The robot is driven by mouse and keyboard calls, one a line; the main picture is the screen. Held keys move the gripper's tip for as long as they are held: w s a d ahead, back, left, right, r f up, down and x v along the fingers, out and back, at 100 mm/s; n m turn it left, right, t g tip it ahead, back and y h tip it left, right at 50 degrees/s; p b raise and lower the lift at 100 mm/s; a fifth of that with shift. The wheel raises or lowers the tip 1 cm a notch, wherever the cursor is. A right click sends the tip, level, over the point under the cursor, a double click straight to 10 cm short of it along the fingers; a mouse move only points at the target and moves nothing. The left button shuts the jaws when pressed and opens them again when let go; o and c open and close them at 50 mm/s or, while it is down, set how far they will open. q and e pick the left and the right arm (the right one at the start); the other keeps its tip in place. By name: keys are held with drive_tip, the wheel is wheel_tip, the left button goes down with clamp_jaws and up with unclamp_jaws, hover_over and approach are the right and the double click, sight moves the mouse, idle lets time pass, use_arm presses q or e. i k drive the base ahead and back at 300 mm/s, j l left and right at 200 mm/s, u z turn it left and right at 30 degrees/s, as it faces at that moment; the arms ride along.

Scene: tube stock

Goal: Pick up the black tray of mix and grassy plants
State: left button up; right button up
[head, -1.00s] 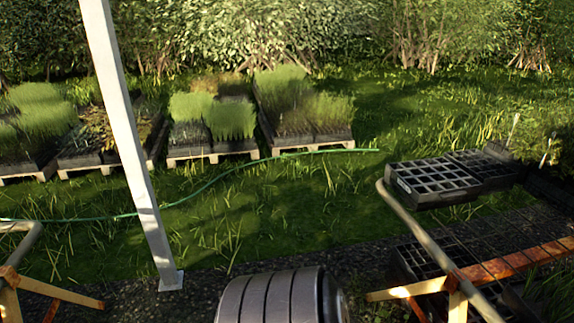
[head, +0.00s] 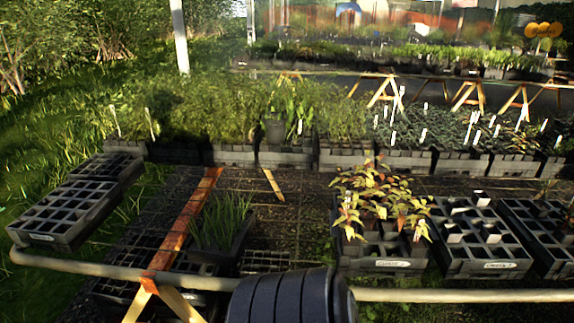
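A black tray (head: 240,248) holding upright grassy plants (head: 222,217) sits low, left of centre, beyond the metal rail. To its right, a black tray (head: 375,262) holds yellow-green and reddish leafy plants (head: 372,202), with dark cells at its front. I cannot tell for sure which tray is the one named. Neither of my grippers is in view. A dark ribbed part of my own body covers the bottom centre and hides what is behind it.
A metal rail (head: 430,295) and an orange wooden beam (head: 185,225) stand in front. Empty black cell trays (head: 60,218) lie at left. More cell trays (head: 480,258) stand at right. A long row of potted plants (head: 400,162) runs behind. Grass is open at far left.

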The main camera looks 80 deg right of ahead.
sight(221, 239)
drive_tip(key=z, duration=2.45)
drive_tip(key=j+z, duration=0.2)
drive_tip(key=z, duration=0.2)
drive_tip(key=i+j+z, duration=0.1)
drive_tip(key=j+z, duration=0.15)
drive_tip(key=z, duration=0.2)
drive_tip(key=j+z, duration=0.2)
drive_tip(key=z, duration=0.2)
drive_tip(key=j+z, duration=0.2)
drive_tip(key=z, duration=0.2)
drive_tip(key=k, duration=0.05)
